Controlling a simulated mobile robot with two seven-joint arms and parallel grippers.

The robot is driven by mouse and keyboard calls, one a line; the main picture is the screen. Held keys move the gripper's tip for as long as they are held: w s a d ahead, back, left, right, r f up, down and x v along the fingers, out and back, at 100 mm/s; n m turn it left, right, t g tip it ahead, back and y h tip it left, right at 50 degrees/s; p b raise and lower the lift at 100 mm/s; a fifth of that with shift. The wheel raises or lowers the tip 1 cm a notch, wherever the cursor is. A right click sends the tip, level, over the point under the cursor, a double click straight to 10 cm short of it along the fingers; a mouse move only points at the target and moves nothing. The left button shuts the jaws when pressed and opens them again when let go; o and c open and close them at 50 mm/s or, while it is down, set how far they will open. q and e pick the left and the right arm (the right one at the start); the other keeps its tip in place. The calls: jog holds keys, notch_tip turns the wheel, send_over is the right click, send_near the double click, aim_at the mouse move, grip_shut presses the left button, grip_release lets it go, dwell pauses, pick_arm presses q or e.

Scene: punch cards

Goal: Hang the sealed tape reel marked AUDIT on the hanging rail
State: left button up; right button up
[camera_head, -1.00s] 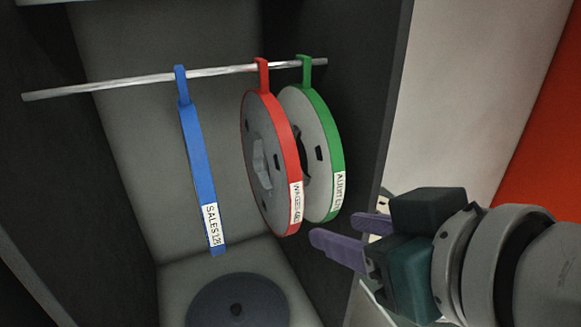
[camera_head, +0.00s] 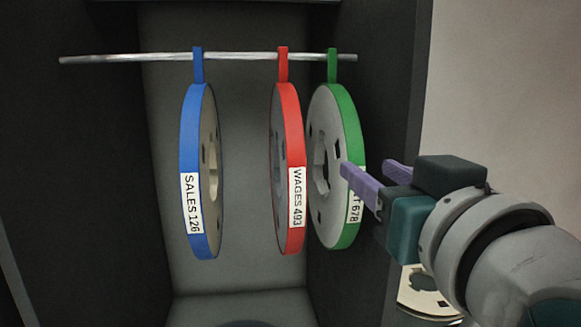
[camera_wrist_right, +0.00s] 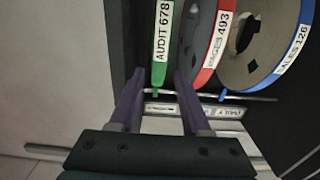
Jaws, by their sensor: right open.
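The green-rimmed AUDIT 678 reel (camera_head: 346,105) hangs by its hook on the metal hanging rail (camera_head: 240,57), near the right end. Its label is partly hidden by my right gripper (camera_head: 368,168). The right gripper is open and empty, with its purple fingers in front of the green reel's rim. In the right wrist view, the green reel (camera_wrist_right: 159,70) with its AUDIT 678 label appears between the open fingertips (camera_wrist_right: 158,74). I cannot tell whether the fingers touch it. My left gripper is not in view.
The red WAGES 493 reel (camera_head: 293,130) hangs close left of the green one. The blue SALES 126 reel (camera_head: 188,140) hangs farther left, with a gap between. The cabinet's dark right wall (camera_head: 385,90) is close by. A pale disc (camera_head: 410,300) shows at lower right.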

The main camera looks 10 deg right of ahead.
aim_at(356, 152)
jog(key=shift+w+a+b, duration=0.1)
jog(key=shift+w+b, duration=0.45)
jog(key=shift+w, duration=3.05)
grip_shut()
jog(key=shift+r, duration=0.3)
jog(key=shift+r, duration=0.1)
